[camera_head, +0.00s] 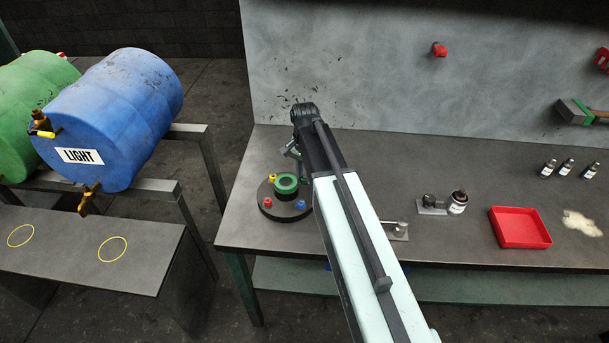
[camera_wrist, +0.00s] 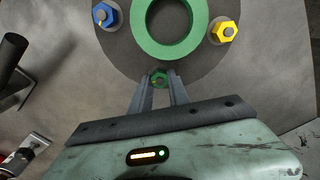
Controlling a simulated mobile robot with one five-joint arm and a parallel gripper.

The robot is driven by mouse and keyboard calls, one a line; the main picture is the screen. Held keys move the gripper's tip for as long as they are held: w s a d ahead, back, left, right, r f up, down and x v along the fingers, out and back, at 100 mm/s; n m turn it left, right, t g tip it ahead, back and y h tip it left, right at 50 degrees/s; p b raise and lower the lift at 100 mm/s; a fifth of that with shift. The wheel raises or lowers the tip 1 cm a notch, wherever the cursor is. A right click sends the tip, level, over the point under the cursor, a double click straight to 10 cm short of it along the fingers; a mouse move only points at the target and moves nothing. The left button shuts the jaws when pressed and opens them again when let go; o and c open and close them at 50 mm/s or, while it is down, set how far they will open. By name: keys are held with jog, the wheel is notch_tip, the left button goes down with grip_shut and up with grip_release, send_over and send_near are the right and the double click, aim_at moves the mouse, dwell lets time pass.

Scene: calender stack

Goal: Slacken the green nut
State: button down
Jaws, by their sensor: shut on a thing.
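The green nut (camera_wrist: 160,78) sits on the rim of a dark round flange (camera_wrist: 115,45), between the two fingertips of my gripper (camera_wrist: 160,82). My gripper is shut on it. A large green ring (camera_wrist: 140,40) stands at the flange's middle. A blue nut (camera_wrist: 105,15) and a yellow nut (camera_wrist: 225,31) lie to either side. In the head view a red nut (camera_head: 267,202) also shows at the flange's front left.
The flange stands at the left end of the grey workbench (camera_head: 360,150). Blue (camera_head: 120,115) and green (camera_head: 30,105) drums lie on a rack at left.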

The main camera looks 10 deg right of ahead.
jog(key=n, duration=0.4)
jog(key=shift+n, duration=2.5)
jog(key=c, duration=1.2)
grip_release()
jog(key=shift+c, duration=0.2)
